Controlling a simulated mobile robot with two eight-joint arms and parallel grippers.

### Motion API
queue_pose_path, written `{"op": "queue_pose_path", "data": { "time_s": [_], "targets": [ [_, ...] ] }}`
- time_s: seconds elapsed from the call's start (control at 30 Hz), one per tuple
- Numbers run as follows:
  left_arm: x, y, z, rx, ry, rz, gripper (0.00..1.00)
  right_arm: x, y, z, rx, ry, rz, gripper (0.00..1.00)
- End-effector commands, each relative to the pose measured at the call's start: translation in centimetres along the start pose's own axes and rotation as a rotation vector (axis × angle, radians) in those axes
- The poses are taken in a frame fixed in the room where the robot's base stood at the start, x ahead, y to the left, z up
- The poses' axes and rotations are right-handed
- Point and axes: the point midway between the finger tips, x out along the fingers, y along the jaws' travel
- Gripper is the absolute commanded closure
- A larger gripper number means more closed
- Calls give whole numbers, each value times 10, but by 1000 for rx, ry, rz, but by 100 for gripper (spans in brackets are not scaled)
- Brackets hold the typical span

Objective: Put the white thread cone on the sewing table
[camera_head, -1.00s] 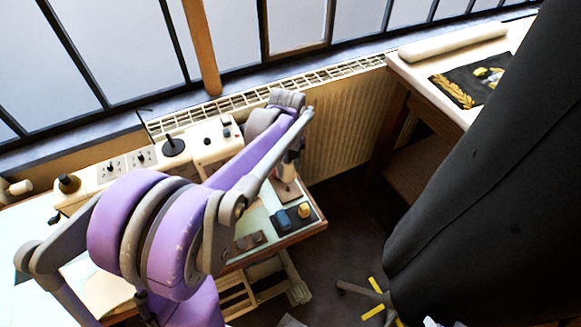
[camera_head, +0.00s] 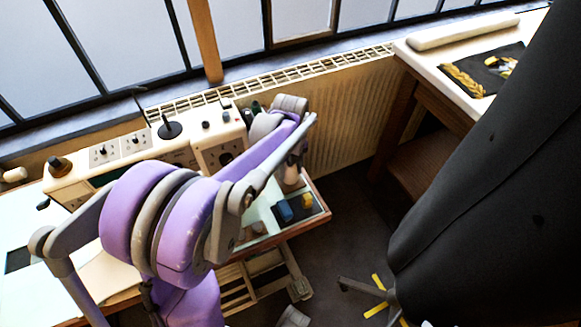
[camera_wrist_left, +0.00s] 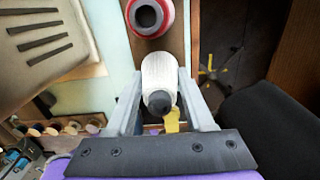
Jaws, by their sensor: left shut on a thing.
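The white thread cone (camera_wrist_left: 160,78) is between the two fingers of my left gripper (camera_wrist_left: 158,100) in the left wrist view, with its dark tip toward the camera. The gripper is shut on it. In the head view my purple left arm reaches over the table at left, and the gripper (camera_head: 293,160) is at its right edge, with a small pale part of the cone (camera_head: 291,174) below it. A light-topped table (camera_head: 25,290) is at left and a white-topped one (camera_head: 425,62) at right. My right gripper is not in view.
A red spool (camera_wrist_left: 166,22) stands just beyond the cone. A large black form (camera_head: 490,190) blocks the right side.

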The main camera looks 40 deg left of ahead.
Motion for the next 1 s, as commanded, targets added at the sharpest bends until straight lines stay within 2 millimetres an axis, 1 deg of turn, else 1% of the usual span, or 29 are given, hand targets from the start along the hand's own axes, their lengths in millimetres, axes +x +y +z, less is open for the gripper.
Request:
{"op": "queue_pose_path", "data": {
  "time_s": [0.1, 0.8, 0.83, 0.97, 1.0],
  "targets": [
    [2, 0, 0, 0, 0, 0, 100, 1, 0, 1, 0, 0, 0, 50],
    [4, 0, 0, 0, 0, 0, 100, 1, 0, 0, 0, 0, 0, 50],
    [4, 0, 0, 0, 0, 0, 44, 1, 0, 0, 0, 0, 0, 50],
    [4, 0, 0, 0, 0, 0, 20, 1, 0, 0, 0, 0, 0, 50],
    [4, 0, 0, 0, 0, 0, 13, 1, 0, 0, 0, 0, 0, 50]
  ]
}}
